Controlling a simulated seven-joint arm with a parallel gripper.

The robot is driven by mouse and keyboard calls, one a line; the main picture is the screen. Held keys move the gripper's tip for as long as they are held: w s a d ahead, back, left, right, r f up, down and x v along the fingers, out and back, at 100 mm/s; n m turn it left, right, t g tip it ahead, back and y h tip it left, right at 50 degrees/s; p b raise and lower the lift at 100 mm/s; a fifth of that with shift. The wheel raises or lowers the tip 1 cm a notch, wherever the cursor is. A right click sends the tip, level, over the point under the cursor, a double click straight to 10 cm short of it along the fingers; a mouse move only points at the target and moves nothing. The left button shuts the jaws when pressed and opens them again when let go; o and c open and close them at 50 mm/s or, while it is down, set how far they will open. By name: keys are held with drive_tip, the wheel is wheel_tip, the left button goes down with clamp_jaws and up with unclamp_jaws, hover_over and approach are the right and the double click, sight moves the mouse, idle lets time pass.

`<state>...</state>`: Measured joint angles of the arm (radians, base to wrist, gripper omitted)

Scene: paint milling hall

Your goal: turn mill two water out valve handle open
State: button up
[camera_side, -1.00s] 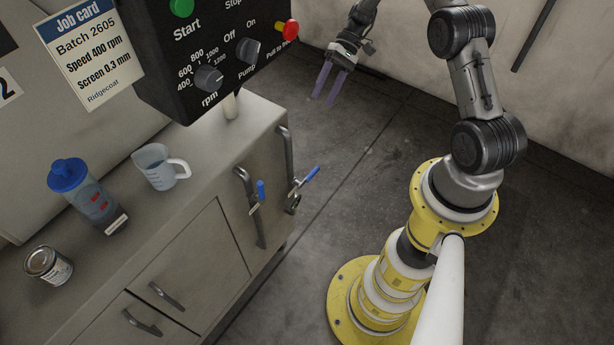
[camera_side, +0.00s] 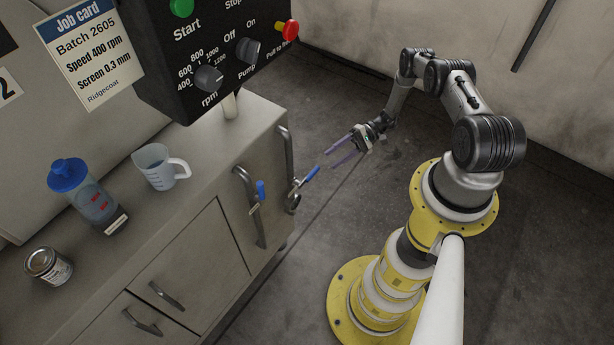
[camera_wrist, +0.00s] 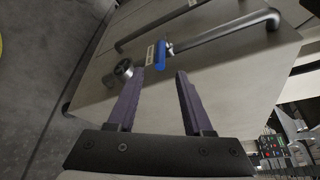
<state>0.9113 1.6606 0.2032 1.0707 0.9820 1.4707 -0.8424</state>
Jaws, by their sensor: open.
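Two valves with blue handles are on the pipes at the cabinet's right end. One blue handle (camera_side: 261,190) stands nearly upright, with a small pale tag below it. The other blue handle (camera_side: 311,174) slants up and right from its metal valve body. Tag wording is too small to read, so I cannot tell which is mill two water out. My gripper (camera_side: 330,159) is open and empty, its purple fingers pointing left towards the slanted handle, apart from it in the side view. In the wrist view, one blue handle (camera_wrist: 161,55) shows beyond and between the fingertips (camera_wrist: 160,73), beside a pale tag.
Metal pipes (camera_side: 285,153) run along the cabinet's end. The control box (camera_side: 213,50) overhangs the cabinet top (camera_side: 205,140), where a jug (camera_side: 156,168), a blue-lidded bottle (camera_side: 88,194) and a tin (camera_side: 48,266) stand.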

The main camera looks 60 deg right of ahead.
sight(309, 175)
drive_tip(key=x, duration=1.1)
drive_tip(key=shift+w+a, duration=0.1)
drive_tip(key=shift+a, duration=0.15)
